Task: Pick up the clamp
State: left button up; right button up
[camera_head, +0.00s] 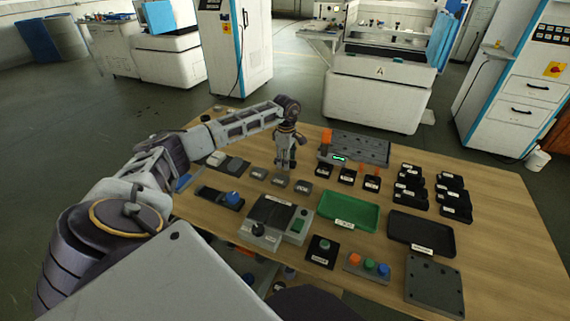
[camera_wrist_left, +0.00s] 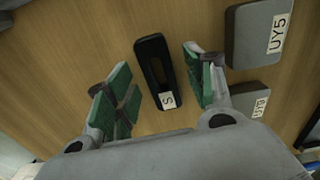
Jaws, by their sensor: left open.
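My left gripper (camera_head: 286,166) is low over the far middle of the wooden table in the head view. In the left wrist view its green-padded fingers (camera_wrist_left: 162,92) are open, one on each side of a black slotted piece. This piece (camera_wrist_left: 153,62) is long, with rounded corners and a white label with an S at its near end. It seems to be the clamp, but I cannot read its full name. It lies on the wood and no finger clearly touches it. I cannot make it out in the head view, where the gripper may hide it. My right gripper is not in view.
Grey labelled blocks (camera_wrist_left: 253,35) lie close right of the fingers in the wrist view. On the table (camera_head: 505,213) are a green tray (camera_head: 350,212), a black tray (camera_head: 421,232), several black labelled parts (camera_head: 409,180) and a grey fixture (camera_head: 360,148) behind. Machines stand beyond.

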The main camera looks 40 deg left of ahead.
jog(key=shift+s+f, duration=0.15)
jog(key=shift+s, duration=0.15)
pick_arm(q)
jog(key=shift+r, duration=0.1)
grip_shut()
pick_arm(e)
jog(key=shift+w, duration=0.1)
pick_arm(q)
jog(key=shift+w+r, duration=0.1)
jog(key=shift+r, duration=0.75)
notch_tip(320, 180, up, 8)
jog(key=p, duration=0.1)
jog(key=shift+r, duration=0.15)
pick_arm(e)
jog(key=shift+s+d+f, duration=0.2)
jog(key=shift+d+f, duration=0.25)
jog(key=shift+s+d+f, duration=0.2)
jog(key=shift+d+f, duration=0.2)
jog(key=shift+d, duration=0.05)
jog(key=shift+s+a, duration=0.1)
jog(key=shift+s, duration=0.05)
